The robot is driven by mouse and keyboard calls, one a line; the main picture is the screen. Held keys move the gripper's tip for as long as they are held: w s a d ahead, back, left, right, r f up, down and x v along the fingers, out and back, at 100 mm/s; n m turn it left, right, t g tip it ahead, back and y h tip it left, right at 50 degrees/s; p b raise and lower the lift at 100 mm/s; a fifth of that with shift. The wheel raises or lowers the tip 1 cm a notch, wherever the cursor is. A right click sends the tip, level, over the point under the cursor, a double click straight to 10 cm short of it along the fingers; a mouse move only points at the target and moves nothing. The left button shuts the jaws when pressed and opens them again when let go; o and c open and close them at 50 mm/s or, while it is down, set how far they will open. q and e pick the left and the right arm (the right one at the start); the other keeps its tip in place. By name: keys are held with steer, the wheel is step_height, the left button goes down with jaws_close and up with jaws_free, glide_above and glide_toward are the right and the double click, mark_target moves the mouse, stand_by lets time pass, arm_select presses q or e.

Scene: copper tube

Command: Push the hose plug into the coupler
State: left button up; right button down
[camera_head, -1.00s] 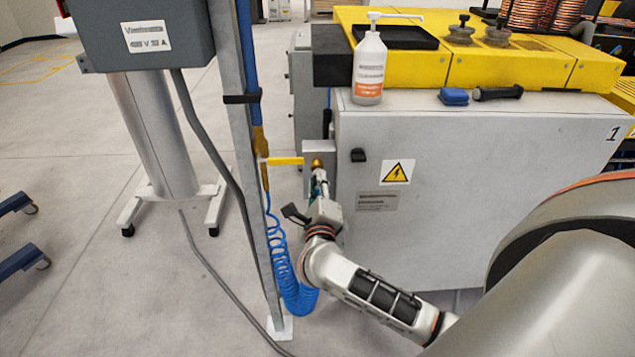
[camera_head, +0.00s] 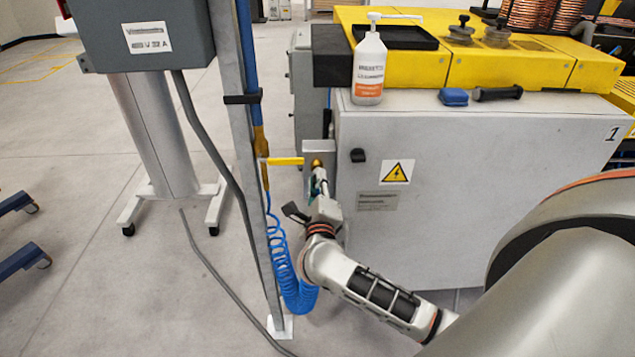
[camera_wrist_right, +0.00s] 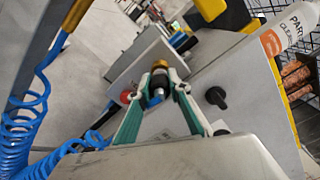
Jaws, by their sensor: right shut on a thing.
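My right gripper (camera_head: 318,183) is in front of the brass coupler (camera_head: 317,163), which sits on a grey plate at the cabinet's left side. In the right wrist view, the gripper's green and white fingers (camera_wrist_right: 160,82) are shut on the hose plug (camera_wrist_right: 155,98), a small dark and blue piece between them. The plug lines up with the coupler (camera_wrist_right: 159,66) and appears to be at its mouth. I cannot tell how deep it sits. The blue coiled hose (camera_head: 283,262) hangs beside the post and also shows in the wrist view (camera_wrist_right: 30,118). My left gripper is not in view.
A metal post (camera_head: 247,170) stands just left of the coupler. A yellow lever (camera_head: 285,161) sticks out between them. A black knob (camera_wrist_right: 216,97) is close right of the fingers.

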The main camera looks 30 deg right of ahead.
steer(key=shift+w+d, duration=0.3)
steer(key=shift+w, duration=0.2)
steer(key=c, duration=1.8)
jaws_free()
steer(key=shift+s, duration=0.15)
steer(key=s+a+r+n+t+y, duration=0.2)
steer(key=s+a+n, duration=0.2)
steer(key=s+a, duration=0.15)
steer(key=s+a+r+n+t+y, duration=0.1)
steer(key=s+a+r+n+t, duration=0.15)
steer(key=s+a+n, duration=0.3)
steer(key=s+a+f+n+y, duration=0.3)
steer(key=a+f+n+y, duration=0.5)
steer(key=n, duration=0.5)
steer(key=s+f+n+g, duration=0.3)
steer(key=s+f+n, duration=0.1)
steer(key=f, duration=0.3)
steer(key=s+f+n+g, duration=0.3)
steer(key=s+f+n, duration=0.1)
steer(key=f, duration=0.3)
steer(key=s+d+f+n+g, duration=0.1)
steer(key=s+f+n+g, duration=0.2)
steer(key=f, duration=0.4)
steer(key=shift+s+d+f+n+y, duration=0.1)
steer(key=shift+s+f+n+y, duration=0.15)
steer(key=shift+s+n+y, duration=0.25)
